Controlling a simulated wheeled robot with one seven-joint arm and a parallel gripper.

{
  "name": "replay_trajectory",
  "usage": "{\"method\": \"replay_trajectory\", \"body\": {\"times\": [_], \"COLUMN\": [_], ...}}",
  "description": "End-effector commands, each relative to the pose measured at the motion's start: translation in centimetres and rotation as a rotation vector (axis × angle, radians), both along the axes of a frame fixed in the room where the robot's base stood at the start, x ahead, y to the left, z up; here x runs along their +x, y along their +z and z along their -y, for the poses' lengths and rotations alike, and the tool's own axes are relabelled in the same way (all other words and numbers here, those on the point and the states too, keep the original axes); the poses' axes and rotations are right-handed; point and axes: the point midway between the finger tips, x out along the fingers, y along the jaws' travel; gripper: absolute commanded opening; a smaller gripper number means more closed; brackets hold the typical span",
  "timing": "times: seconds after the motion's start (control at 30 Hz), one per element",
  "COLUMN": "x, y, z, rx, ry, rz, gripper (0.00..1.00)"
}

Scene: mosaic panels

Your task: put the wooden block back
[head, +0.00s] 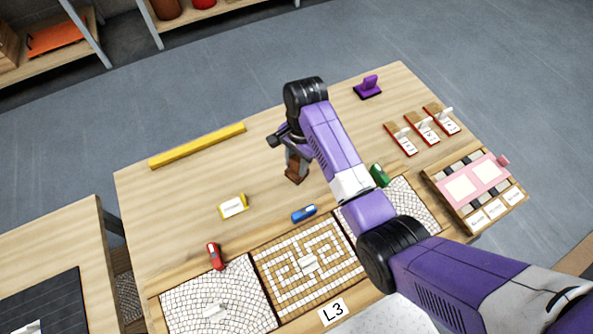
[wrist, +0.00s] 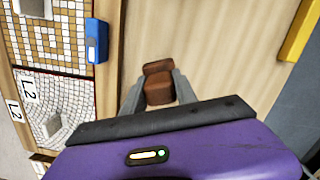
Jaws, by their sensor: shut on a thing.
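The wooden block (head: 294,174) is brown and stands at the middle of the wooden table, under my gripper (head: 290,150). In the wrist view the block (wrist: 159,84) sits between the two grey fingers of my gripper (wrist: 159,92), which are shut on it. Its top looks stepped or notched in the wrist view. The block is at or just above the table top; I cannot tell whether it touches. My arm hides part of the table to the right of it.
Mosaic panels (head: 308,264) line the table's near side. A blue car (head: 304,213), red car (head: 215,256), green car (head: 379,175) and yellow card holder (head: 233,206) stand nearby. A yellow bar (head: 198,145) lies at the back left. A pink-topped tray (head: 461,186) is at the right.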

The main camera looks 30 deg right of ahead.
Motion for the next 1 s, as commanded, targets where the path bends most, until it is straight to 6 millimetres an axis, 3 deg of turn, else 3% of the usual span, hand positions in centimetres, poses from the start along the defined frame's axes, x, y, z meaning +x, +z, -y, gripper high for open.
{"method": "replay_trajectory", "body": {"times": [0.33, 0.73, 0.77, 0.8, 0.87, 1.0], "x": [0.0, 0.0, 0.0, 0.0, 0.0, 0.0], "y": [-4.1, -4.5, -4.6, -4.5, -4.5, -4.5], "z": [0.0, 0.0, 0.0, 0.0, 0.0, 0.0], "rx": [0.000, 0.000, 0.000, 0.000, 0.000, 0.000], "ry": [-0.001, 0.000, 0.000, 0.000, 0.000, 0.000], "rz": [-0.001, 0.000, 0.000, 0.000, 0.000, -0.001], "gripper": [0.00, 0.00, 0.38, 0.46, 0.56, 0.56]}}
